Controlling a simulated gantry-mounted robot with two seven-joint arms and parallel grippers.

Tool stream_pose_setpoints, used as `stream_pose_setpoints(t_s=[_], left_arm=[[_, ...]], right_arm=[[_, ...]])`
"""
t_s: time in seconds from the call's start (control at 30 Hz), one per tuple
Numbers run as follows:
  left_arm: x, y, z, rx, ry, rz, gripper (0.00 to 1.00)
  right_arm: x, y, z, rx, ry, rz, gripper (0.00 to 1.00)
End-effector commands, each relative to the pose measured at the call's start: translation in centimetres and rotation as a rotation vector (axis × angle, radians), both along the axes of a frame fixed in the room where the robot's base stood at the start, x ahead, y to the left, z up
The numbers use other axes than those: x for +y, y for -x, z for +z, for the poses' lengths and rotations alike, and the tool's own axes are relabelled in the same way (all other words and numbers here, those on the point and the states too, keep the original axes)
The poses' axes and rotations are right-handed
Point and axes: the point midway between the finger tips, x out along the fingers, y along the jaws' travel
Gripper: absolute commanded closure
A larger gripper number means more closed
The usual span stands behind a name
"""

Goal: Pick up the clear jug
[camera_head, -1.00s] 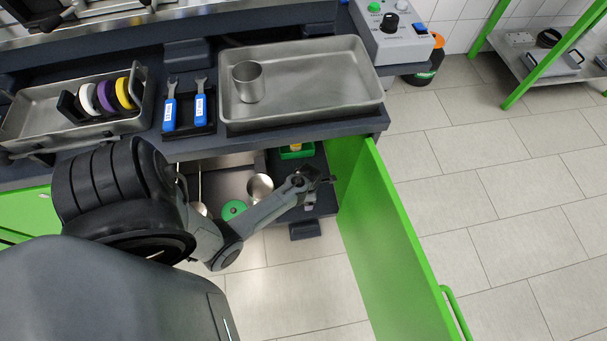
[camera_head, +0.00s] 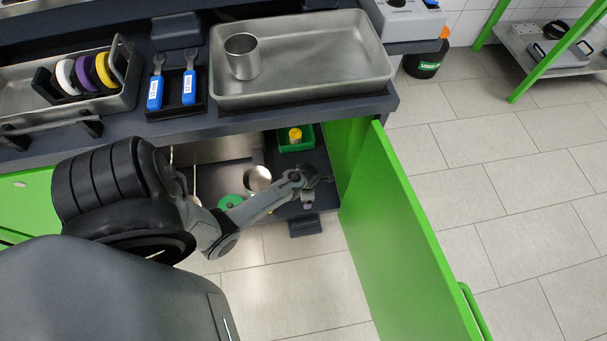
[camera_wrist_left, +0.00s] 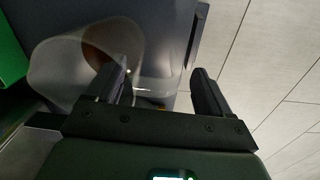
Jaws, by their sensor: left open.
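The clear jug (camera_wrist_left: 75,70) is a see-through vessel at the left of the left wrist view, tilted in the picture, with its open mouth showing. My left gripper (camera_wrist_left: 160,85) is open beside it. One finger overlaps the jug's edge in the picture, and a clear part of the jug, likely its handle, shows between the fingers. I cannot tell whether they touch. In the head view my left gripper (camera_head: 308,190) is low at the open cabinet, and I cannot make out the jug there. My right gripper is not in view.
The open green cabinet door (camera_head: 415,225) stands just right of my left gripper. A green bin (camera_head: 285,146) with a yellow item, a metal cup (camera_head: 257,179) and a green round piece (camera_head: 230,202) are in the cabinet. A metal tray (camera_head: 320,85) holding a metal beaker (camera_head: 241,58) sits above.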

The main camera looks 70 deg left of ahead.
Motion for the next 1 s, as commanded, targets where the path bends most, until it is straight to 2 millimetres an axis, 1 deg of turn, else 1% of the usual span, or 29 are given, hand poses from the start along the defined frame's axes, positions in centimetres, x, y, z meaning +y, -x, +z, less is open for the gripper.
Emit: stream_pose_setpoints(t_s=[0.13,0.17,0.6,0.67,1.0], left_arm=[[0.02,-0.03,0.08,0.0,-0.001,0.0,0.19],[0.02,-0.02,0.08,0.0,-0.001,0.0,0.22],[0.02,-0.02,0.07,0.0,-0.001,0.0,0.89],[0.02,-0.02,0.07,0.0,-0.001,0.0,0.98],[0.05,-0.09,0.21,-0.003,-0.001,0.001,0.98]], right_arm=[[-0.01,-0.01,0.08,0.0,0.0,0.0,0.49],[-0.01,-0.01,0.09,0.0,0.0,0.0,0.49],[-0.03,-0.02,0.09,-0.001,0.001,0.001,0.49],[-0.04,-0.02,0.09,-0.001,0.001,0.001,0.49],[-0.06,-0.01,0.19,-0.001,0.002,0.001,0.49]])
